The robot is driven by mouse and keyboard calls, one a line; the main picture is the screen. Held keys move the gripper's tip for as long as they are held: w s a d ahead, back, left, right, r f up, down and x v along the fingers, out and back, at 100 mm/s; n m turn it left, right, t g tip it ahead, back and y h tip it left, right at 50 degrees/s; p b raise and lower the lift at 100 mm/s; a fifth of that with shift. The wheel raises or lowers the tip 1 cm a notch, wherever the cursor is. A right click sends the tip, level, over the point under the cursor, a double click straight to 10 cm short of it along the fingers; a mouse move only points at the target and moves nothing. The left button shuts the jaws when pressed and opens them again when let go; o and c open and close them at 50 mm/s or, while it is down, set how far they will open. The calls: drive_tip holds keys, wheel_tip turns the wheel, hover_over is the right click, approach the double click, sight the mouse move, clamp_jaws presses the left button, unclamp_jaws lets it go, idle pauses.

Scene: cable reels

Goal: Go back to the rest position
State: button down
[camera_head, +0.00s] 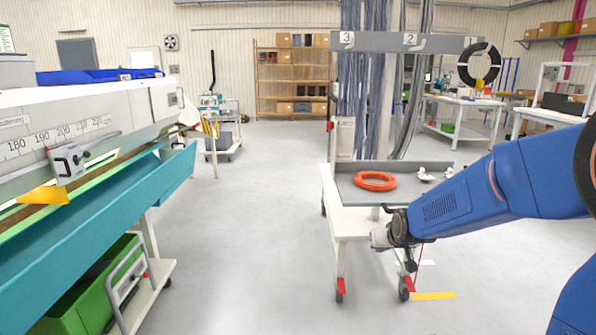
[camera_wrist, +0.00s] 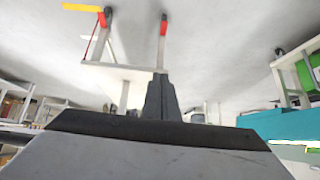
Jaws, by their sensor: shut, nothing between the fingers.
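My gripper (camera_wrist: 162,98) shows in the wrist view with its fingers together and nothing between them. In the head view my blue arm reaches in from the right. The wrist end with my gripper (camera_head: 382,238) is in front of the near edge of a small white wheeled table (camera_head: 352,224). The fingers are hard to make out there. An orange cable ring (camera_head: 375,181) lies on the grey top of that table, apart from my gripper. The wrist view shows the scene upside down, with the table legs at the top.
A long measuring bench with a teal trough (camera_head: 120,215) fills the left side, with a green crate (camera_head: 85,305) below. Grey and blue cables (camera_head: 365,90) hang behind the table from a numbered rail (camera_head: 400,42). The middle floor is clear. Shelves (camera_head: 292,80) stand far back.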

drive_tip(key=s+d+r+g, duration=0.1)
drive_tip(key=s+r, duration=0.1)
drive_tip(key=s, duration=1.1)
drive_tip(key=s+r+g, duration=0.1)
drive_tip(key=s+r, duration=0.1)
drive_tip(key=s, duration=1.1)
drive_tip(key=s+d+r+g, duration=0.1)
drive_tip(key=s+r, duration=0.1)
drive_tip(key=s, duration=1.1)
drive_tip(key=shift+d+r+g, duration=0.25)
drive_tip(key=shift+d+g, duration=0.1)
drive_tip(key=shift+g, duration=0.05)
